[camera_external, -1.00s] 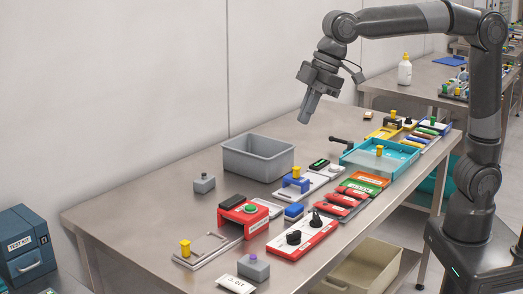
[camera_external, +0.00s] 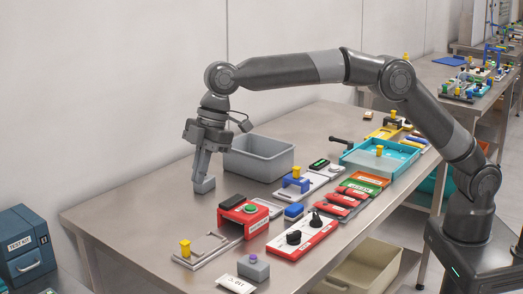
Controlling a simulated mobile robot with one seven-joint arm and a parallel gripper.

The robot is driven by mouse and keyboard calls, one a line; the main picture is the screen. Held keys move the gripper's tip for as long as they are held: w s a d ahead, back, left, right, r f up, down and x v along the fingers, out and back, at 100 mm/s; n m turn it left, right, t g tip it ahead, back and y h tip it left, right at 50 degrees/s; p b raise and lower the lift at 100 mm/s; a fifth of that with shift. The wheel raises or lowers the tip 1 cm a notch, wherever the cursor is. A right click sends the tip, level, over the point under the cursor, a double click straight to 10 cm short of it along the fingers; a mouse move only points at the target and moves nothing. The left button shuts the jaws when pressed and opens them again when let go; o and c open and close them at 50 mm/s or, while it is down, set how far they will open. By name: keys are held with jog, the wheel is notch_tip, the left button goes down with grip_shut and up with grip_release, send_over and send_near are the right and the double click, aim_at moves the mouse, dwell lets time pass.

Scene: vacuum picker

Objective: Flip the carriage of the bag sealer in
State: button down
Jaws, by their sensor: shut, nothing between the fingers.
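No label marks the bag sealer, and I cannot tell for sure which device it is. A blue carriage with a yellow knob (camera_external: 295,180) sits on a pale base plate mid-table.
A grey bin (camera_external: 262,158) stands close behind and right of my gripper. A red-and-white panel with black knobs (camera_external: 302,238), a grey box with a purple button (camera_external: 253,266) and a teal tray (camera_external: 372,163) crowd the table. The left table end is clear.

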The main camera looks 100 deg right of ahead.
aim_at(201, 248)
jog(key=w+f+n, duration=0.1)
jog(key=w+f, duration=0.5)
jog(key=f, duration=0.2)
jog(key=shift+a+f+g, duration=0.3)
jog(key=shift+a+f, duration=0.05)
jog(key=shift+a, duration=0.05)
jog(key=shift+f, duration=0.1)
jog(key=x, duration=0.9)
jog(key=shift+w+a+f, duration=0.15)
jog(key=shift+a+f, duration=0.05)
jog(key=shift+f, duration=0.15)
jog(key=shift+s+d+r, duration=0.1)
jog(key=shift+s+d, duration=1.2)
jog(key=shift+s, duration=0.1)
jog(key=s+d, duration=0.5)
jog(key=shift+s+d, duration=0.4)
jog(key=shift+d, duration=0.05)
